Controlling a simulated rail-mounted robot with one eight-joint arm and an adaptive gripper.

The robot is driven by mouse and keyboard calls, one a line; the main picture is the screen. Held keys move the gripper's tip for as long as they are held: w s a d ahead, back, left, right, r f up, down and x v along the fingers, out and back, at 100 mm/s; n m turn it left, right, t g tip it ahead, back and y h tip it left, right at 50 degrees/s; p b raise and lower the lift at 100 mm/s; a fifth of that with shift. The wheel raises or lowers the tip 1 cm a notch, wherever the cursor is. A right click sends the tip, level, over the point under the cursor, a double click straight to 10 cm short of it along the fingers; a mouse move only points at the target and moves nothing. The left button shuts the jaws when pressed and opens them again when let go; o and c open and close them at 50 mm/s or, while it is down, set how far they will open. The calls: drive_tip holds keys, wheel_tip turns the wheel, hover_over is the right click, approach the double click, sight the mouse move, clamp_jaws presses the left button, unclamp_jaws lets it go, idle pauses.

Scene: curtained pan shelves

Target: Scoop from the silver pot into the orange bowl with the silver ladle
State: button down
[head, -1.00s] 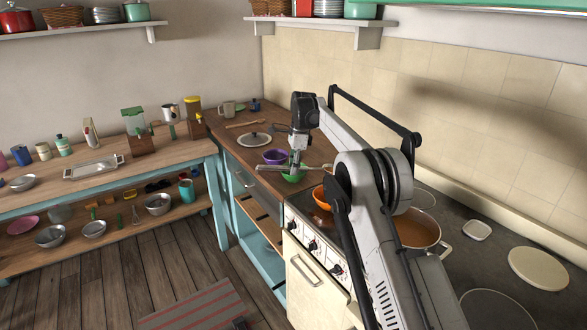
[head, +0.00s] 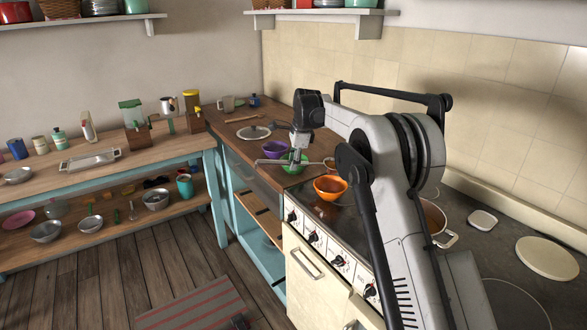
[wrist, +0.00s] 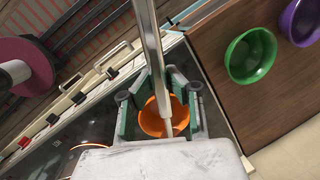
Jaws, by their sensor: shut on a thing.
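My gripper (head: 297,160) points down above the green bowl in the head view and is shut on the silver ladle (head: 272,162). In the wrist view the ladle's long handle (wrist: 148,45) runs between the fingers, with the orange bowl (wrist: 152,122) seen beyond it. In the head view the orange bowl (head: 328,182) stands on the stove's left front, with something brownish inside. The silver pot (head: 440,232), holding orange-brown contents, is partly hidden behind my arm. I cannot clearly make out the ladle's scoop.
A green bowl (wrist: 250,55) and a purple bowl (wrist: 300,22) stand on the wooden counter left of the stove. A pan lid (head: 254,132) lies farther back. A pale round board (head: 546,257) and small white dish (head: 483,219) lie right of the pot.

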drive_tip(key=shift+t, duration=0.3)
drive_tip(key=shift+f+b, duration=0.1)
drive_tip(key=shift+b, duration=0.2)
drive_tip(key=shift+s+f+t+b, duration=0.1)
drive_tip(key=shift+t+b, duration=0.2)
drive_tip(key=shift+b, duration=0.05)
drive_tip(key=shift+s+f+t+b, duration=0.1)
drive_tip(key=shift+s+t+b, duration=0.1)
drive_tip(key=shift+t+b, duration=1)
drive_tip(key=shift+b, duration=0.15)
drive_tip(key=shift+r, duration=0.2)
